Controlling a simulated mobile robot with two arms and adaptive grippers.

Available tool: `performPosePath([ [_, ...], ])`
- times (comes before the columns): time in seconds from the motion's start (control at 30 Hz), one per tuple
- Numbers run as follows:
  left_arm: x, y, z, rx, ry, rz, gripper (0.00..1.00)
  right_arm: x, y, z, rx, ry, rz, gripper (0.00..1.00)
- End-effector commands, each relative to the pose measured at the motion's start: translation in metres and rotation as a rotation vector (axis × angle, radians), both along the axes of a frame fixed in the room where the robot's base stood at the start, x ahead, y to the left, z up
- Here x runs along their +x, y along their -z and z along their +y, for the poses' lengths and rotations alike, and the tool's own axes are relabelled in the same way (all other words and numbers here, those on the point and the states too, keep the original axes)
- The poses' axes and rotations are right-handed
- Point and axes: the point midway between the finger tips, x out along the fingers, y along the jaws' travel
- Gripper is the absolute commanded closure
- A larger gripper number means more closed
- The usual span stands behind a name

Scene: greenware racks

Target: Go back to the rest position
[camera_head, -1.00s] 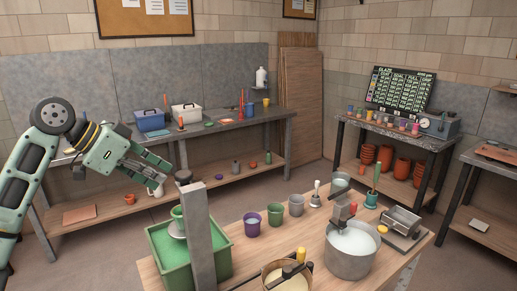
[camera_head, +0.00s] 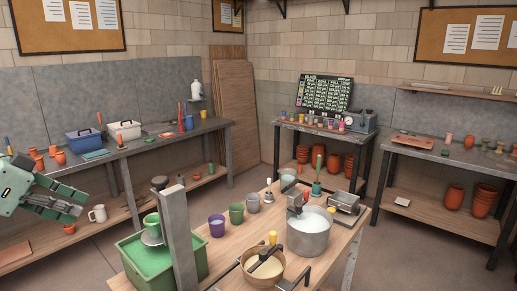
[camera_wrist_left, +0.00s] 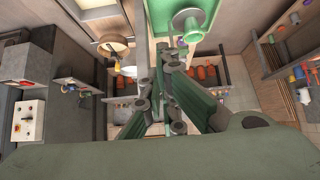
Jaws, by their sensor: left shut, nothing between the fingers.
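My left gripper (camera_head: 62,203) is at the left edge of the head view, shut and empty, with its fingers pointing right. It hangs in the air in front of the back-left bench, left of the work table (camera_head: 330,262), and touches nothing that I can see. In the left wrist view its closed fingers (camera_wrist_left: 168,75) point up the picture, near the green tub. My right gripper is not in view.
On the work table stand a green tub (camera_head: 130,270), a grey post (camera_head: 177,235), a steel pot (camera_head: 308,240), a wooden bowl (camera_head: 246,280) and several cups. Benches with pots line the walls. The floor (camera_head: 420,262) at right is open.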

Motion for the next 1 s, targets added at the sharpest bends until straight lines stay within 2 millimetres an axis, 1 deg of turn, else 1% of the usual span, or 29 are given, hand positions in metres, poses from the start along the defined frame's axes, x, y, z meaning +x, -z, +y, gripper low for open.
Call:
performPosePath([
  [0.03, 0.001, 0.012, -0.005, 0.007, 0.004, 0.017, 1.00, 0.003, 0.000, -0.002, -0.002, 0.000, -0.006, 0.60],
  [0.17, 0.004, 0.034, -0.013, 0.027, 0.001, 0.042, 1.00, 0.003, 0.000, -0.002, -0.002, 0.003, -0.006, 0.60],
  [0.27, 0.005, 0.054, -0.021, 0.046, -0.001, 0.066, 1.00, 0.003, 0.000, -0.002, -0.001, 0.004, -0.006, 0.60],
  [0.37, 0.005, 0.079, -0.030, 0.067, -0.002, 0.093, 1.00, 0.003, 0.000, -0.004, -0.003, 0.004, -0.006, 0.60],
  [0.47, 0.004, 0.109, -0.042, 0.091, -0.006, 0.125, 1.00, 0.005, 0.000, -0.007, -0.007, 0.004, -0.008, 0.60],
  [0.57, -0.001, 0.145, -0.057, 0.119, -0.007, 0.159, 1.00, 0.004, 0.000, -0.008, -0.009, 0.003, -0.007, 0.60],
  [0.67, -0.011, 0.188, -0.076, 0.149, -0.012, 0.198, 1.00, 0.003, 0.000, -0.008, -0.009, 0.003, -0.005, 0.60],
  [0.7, -0.018, 0.210, -0.086, 0.161, -0.015, 0.217, 1.00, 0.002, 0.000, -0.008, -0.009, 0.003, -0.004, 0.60],
  [0.77, -0.033, 0.245, -0.104, 0.181, -0.021, 0.244, 1.00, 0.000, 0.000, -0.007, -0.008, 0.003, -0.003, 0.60],
  [0.8, -0.046, 0.268, -0.116, 0.193, -0.031, 0.261, 1.00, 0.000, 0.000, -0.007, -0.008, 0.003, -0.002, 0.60],
  [0.87, -0.066, 0.299, -0.134, 0.206, -0.047, 0.282, 1.00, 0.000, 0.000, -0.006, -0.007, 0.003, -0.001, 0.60],
  [0.9, -0.081, 0.317, -0.145, 0.211, -0.062, 0.294, 1.00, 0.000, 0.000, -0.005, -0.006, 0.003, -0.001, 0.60],
  [0.97, -0.105, 0.341, -0.161, 0.216, -0.090, 0.310, 1.00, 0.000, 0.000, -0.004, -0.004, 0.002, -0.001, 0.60],
  [1.0, -0.122, 0.354, -0.170, 0.217, -0.114, 0.321, 1.00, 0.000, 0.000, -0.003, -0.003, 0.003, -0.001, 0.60],
])
